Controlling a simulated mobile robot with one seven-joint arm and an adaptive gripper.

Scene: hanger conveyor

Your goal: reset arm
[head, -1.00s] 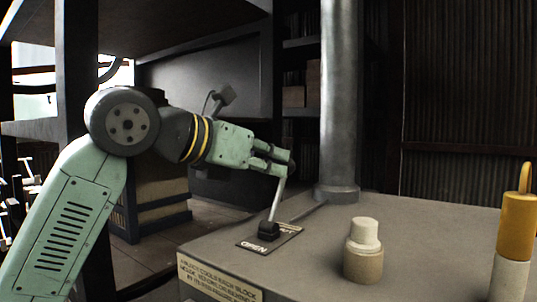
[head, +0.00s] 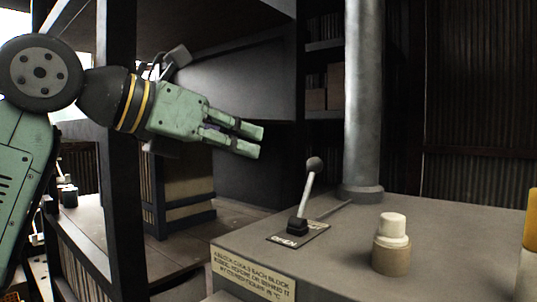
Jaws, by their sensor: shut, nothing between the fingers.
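My gripper (head: 261,142) is shut and empty. It is raised in the middle of the view, its fingers pointing right and slightly down. A lever (head: 308,187) with a dark round knob stands on the grey counter (head: 340,262), leaning slightly right from its black base. My fingertips are left of the knob and a little higher in the picture, with a visible gap between them and it. The lever's plate (head: 286,240) carries lettering that seems to read OPEN. My arm comes in from the left edge.
A cream-topped tan cylinder (head: 391,255) stands on the counter, with a yellow and cream object (head: 528,262) at the right edge. A metal pole (head: 363,100) rises behind the lever. A dark post (head: 117,120) stands at left, near my arm. A lettered sign (head: 253,273) is on the counter's front.

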